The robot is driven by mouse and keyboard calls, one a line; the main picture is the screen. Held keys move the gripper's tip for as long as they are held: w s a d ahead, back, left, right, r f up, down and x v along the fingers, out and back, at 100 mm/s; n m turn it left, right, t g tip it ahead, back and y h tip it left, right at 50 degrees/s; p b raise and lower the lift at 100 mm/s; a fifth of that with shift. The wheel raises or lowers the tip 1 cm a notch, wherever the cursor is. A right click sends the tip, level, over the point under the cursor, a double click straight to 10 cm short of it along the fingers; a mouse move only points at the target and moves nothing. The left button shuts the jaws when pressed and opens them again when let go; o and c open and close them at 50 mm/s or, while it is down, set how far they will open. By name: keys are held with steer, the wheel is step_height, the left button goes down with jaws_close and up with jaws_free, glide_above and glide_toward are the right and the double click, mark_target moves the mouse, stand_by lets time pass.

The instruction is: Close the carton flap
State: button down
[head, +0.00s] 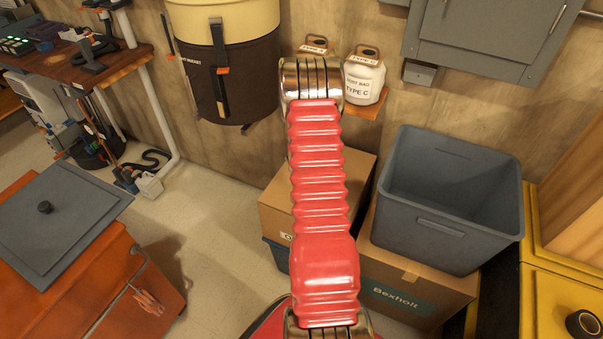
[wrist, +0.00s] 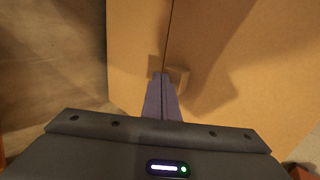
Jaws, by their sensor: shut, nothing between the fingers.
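In the wrist view, my gripper (wrist: 163,76) has its two dark fingers together, with nothing between them. It points at a brown cardboard carton (wrist: 245,45) that fills most of the view. A dark seam runs between two cardboard panels, down to the fingertips. A small brown block or tab (wrist: 179,77) sits just right of the fingertips; I cannot tell whether they touch it. In the head view, a carton (head: 276,212) stands behind my red arm, which hides much of it and my gripper. I cannot tell the flap's angle.
A grey bin (head: 450,242) stands on a carton marked Bexholt (head: 415,300) at the right. White jugs (head: 363,82) sit on a small wall shelf. An orange cabinet (head: 70,285) is at the left. The floor (head: 215,210) between is clear.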

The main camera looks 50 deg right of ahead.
steer(key=shift+s, duration=0.1)
step_height(320, 180, up, 14)
stand_by(0.9)
steer(key=shift+d, duration=0.1)
stand_by(0.5)
